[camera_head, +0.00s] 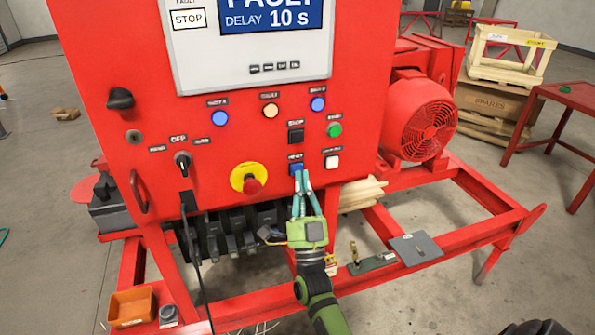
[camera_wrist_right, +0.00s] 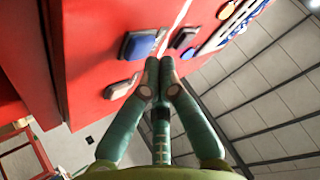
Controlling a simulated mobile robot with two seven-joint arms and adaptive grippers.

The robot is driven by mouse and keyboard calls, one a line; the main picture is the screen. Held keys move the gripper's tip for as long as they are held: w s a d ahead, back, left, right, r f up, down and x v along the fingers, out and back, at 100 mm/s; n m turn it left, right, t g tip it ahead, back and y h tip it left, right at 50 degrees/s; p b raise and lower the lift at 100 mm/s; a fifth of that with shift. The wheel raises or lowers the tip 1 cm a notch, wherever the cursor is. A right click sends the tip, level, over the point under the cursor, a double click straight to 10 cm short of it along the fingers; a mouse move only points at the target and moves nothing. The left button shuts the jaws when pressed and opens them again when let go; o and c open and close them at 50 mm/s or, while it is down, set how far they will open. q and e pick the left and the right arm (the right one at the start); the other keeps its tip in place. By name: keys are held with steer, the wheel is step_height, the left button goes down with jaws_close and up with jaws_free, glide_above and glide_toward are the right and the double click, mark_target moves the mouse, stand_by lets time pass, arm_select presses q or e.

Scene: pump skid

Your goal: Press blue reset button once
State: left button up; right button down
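The blue reset button (camera_head: 296,168) is a square button low on the red cabinet's front panel. It also shows in the right wrist view (camera_wrist_right: 137,45), just left of the fingertips. My right gripper (camera_head: 302,176) is at the button, its fingertips partly overlapping the button's lower right in the head view. In the right wrist view its fingers (camera_wrist_right: 161,68) are brought together with nothing between them. I cannot tell whether they touch the button. The screen (camera_head: 265,18) reads "DELAY 10 s" with a partly cut-off "FAULT" above. My left gripper is not in view.
A white button (camera_head: 332,162) sits right of the blue one, and a black button (camera_head: 295,136) above it. A red emergency stop (camera_head: 252,184) on a yellow ring sticks out to the left. A red skid frame (camera_head: 480,232) runs below, with a grey plate (camera_head: 417,248) on it.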

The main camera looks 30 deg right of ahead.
steer(key=shift+w+d+b, duration=0.15)
steer(key=shift+w+b, duration=0.15)
steer(key=shift+w, duration=0.3)
stand_by(0.6)
steer(key=shift+s, duration=0.15)
steer(key=shift+s+a+p, duration=0.2)
steer(key=shift+s+p, duration=0.2)
steer(key=shift+s, duration=0.3)
steer(key=s+p, duration=0.1)
steer(key=s, duration=0.1)
steer(key=s+a+p, duration=0.1)
steer(key=s, duration=0.1)
steer(key=shift+s+a, duration=0.1)
steer(key=shift+s, duration=0.3)
stand_by(0.7)
